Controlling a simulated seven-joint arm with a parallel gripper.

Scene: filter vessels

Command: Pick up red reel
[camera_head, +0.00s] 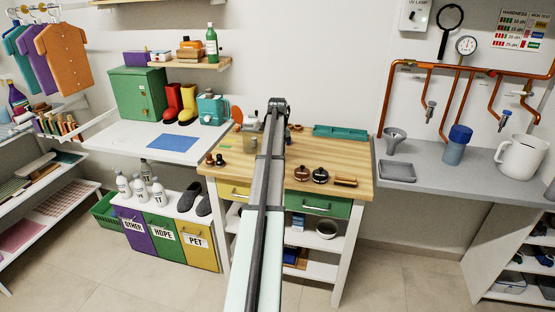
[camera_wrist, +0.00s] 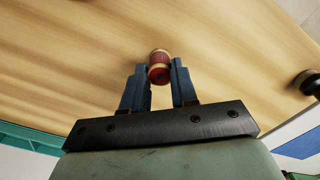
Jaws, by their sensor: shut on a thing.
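The red reel (camera_wrist: 159,73) shows in the wrist view as a small red spool with a pale wooden rim. It sits between the tips of the two blue fingers of my gripper (camera_wrist: 159,78), which are shut on it. The wooden tabletop lies behind it; I cannot tell whether the reel touches the wood. In the head view my arm reaches over the wooden workbench (camera_head: 330,178) and hides the reel and the fingers.
On the bench, two dark round-knobbed items (camera_head: 311,173) and a wooden brush-like piece (camera_head: 345,181) lie right of my arm. A teal tray (camera_head: 340,132) lies at the back. Small dark-red objects (camera_head: 215,160) stand at the left.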

